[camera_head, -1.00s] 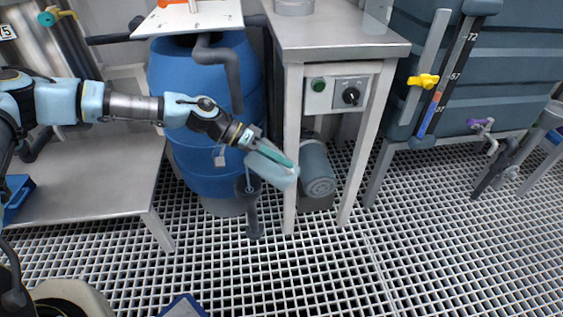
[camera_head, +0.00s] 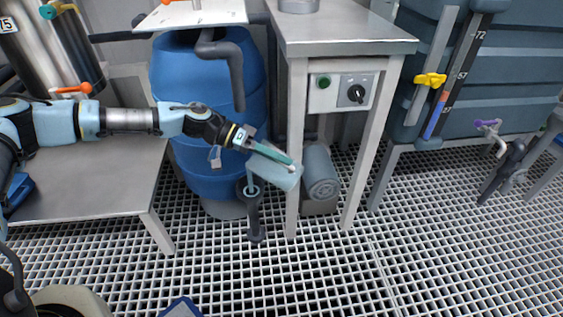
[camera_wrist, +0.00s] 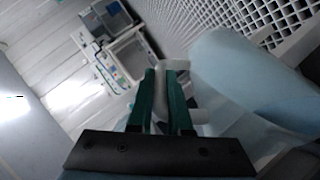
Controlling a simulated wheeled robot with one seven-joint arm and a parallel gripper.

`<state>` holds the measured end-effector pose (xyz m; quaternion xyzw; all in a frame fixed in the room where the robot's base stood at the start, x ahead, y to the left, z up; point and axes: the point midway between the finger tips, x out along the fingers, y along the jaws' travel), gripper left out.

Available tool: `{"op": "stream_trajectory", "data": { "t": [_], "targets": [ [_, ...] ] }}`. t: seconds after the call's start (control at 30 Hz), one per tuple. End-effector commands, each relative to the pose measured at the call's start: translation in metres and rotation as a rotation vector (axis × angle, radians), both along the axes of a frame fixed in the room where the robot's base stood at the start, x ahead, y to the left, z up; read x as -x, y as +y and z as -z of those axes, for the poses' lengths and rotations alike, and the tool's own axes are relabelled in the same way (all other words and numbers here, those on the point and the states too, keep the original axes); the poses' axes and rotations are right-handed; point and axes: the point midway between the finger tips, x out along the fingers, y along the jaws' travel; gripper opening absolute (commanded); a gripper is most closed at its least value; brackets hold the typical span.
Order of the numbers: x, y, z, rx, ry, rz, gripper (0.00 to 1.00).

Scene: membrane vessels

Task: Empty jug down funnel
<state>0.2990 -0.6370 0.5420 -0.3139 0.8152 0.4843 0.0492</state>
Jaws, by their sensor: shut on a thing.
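My gripper (camera_head: 288,161) has green fingers. In the wrist view my gripper (camera_wrist: 166,76) is shut on the pale handle of the jug. The translucent light blue jug (camera_head: 279,177) is tilted on its side in the head view, and its body also fills the right of the wrist view (camera_wrist: 235,75). The funnel (camera_head: 251,190) is the dark open top of a grey drain pipe in front of the blue barrel. The jug's left end is just above the funnel. A pale strip reaches down between them; I cannot tell whether it is liquid. The contents are not clear.
A blue barrel (camera_head: 213,117) stands behind the funnel. A steel table leg (camera_head: 294,205) is close by the jug, and a grey cylinder (camera_head: 320,172) lies just right of it. A low steel bench (camera_head: 85,195) is at left.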

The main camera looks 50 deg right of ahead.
Motion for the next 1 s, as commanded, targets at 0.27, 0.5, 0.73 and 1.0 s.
{"op": "stream_trajectory", "data": {
  "t": [0.27,0.5,0.73,1.0],
  "targets": [
    [-0.0009,0.0002,-0.0013,0.007,0.013,0.001,0.0],
    [-0.0009,0.0002,-0.0011,0.007,0.013,0.001,0.0],
    [-0.0026,0.0007,0.0019,0.017,0.035,0.0,0.0],
    [-0.0092,0.0032,0.0052,0.046,0.097,0.0,0.0]
  ]
}}
